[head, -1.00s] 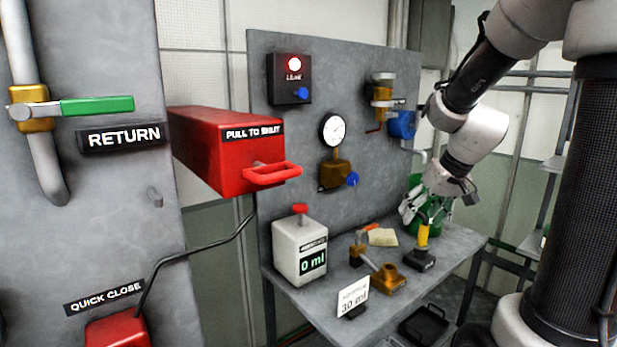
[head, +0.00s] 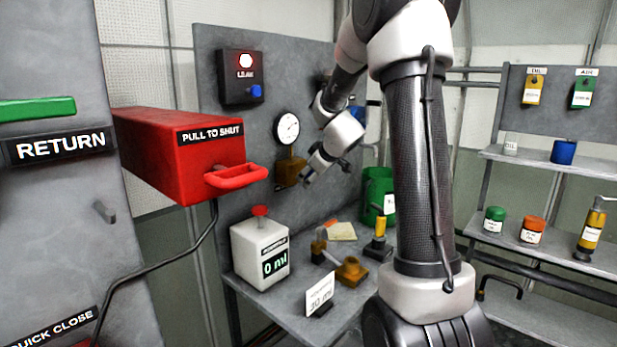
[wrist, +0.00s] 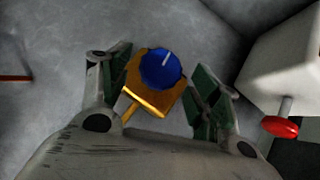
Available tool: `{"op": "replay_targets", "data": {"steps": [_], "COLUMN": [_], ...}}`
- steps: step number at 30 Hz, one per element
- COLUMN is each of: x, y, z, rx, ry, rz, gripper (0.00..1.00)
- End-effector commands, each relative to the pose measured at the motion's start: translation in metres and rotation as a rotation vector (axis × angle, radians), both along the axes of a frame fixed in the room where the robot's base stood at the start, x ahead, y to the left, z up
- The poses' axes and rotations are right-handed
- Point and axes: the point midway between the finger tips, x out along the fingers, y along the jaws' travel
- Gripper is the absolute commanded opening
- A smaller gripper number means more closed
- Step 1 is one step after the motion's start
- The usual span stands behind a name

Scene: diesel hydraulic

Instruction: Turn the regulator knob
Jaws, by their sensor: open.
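The regulator is a brass body (head: 287,172) under a round white gauge (head: 287,128) on the grey panel. In the head view its blue knob is hidden by my gripper (head: 312,176). In the wrist view the blue knob (wrist: 160,68), with a white pointer line tilted up and slightly right, sits on the brass body (wrist: 152,98). My gripper (wrist: 162,85) is open, one finger to the left of the knob and one to the right. Gaps show on both sides of the knob, and I see no contact.
A white canister (head: 259,248) reading 0 ml with a red top stands on the bench, below left; it shows at right in the wrist view (wrist: 285,65). A red box (head: 185,150) with a handle juts out at left. Brass parts (head: 350,270) lie on the bench.

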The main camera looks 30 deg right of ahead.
Motion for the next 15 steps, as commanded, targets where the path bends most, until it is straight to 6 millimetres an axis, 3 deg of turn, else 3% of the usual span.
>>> {"op": "replay_targets", "data": {"steps": [6, 14, 15], "x": [0.017, 0.018, 0.018], "y": [-0.001, 0.0, 0.0], "z": [-0.014, -0.015, -0.015], "rx": [0.0, 0.0, 0.0], "ry": [0.0, 0.0, 0.0], "rz": [0.0, 0.0, 0.0], "gripper": [0.63, 0.63, 0.59]}}
